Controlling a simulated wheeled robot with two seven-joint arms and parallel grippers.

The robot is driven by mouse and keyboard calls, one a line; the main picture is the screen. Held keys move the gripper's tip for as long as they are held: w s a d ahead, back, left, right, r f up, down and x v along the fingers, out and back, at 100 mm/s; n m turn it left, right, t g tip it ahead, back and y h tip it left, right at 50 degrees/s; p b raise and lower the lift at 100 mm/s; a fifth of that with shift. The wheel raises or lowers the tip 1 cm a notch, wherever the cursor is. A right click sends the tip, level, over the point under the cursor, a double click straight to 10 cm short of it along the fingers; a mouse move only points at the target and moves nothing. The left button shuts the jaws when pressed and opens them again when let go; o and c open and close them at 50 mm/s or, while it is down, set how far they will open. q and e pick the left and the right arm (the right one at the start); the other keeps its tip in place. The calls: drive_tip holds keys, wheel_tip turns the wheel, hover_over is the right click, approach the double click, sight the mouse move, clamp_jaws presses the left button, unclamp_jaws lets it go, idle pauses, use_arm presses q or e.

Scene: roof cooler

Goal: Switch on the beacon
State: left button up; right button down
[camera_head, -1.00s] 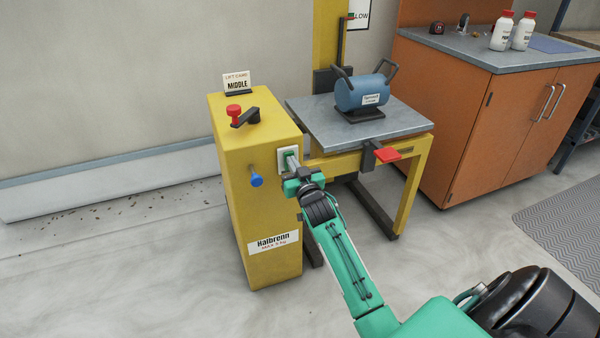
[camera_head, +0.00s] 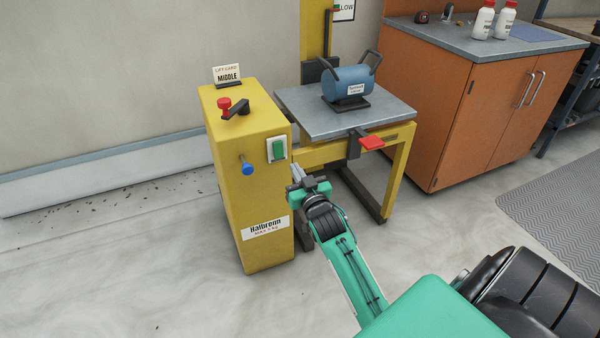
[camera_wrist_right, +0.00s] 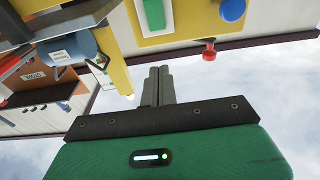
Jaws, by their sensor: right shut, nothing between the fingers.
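The switch also shows at the top of the wrist view (camera_wrist_right: 154,14). A blue knob (camera_head: 246,168) sticks out to its left. A red knob (camera_head: 224,103) and a black lever are on the cabinet top. My right gripper (camera_head: 297,172) is shut and empty, apart from the switch, just below and right of it. Its closed fingers (camera_wrist_right: 160,74) show in the wrist view. I cannot make out a beacon. My left gripper is out of view.
A grey lift table (camera_head: 310,115) joins the cabinet's right side and bears a blue cylinder (camera_head: 348,86) with handles. A red pedal-like tab (camera_head: 371,142) juts from its front edge. An orange cupboard (camera_head: 440,100) stands right. Floor in front is clear.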

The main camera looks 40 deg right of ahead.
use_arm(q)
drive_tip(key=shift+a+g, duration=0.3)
use_arm(e)
drive_tip(key=shift+s+a+r, duration=0.15)
drive_tip(key=shift+s+a, duration=0.05)
drive_tip(key=shift+s, duration=0.75)
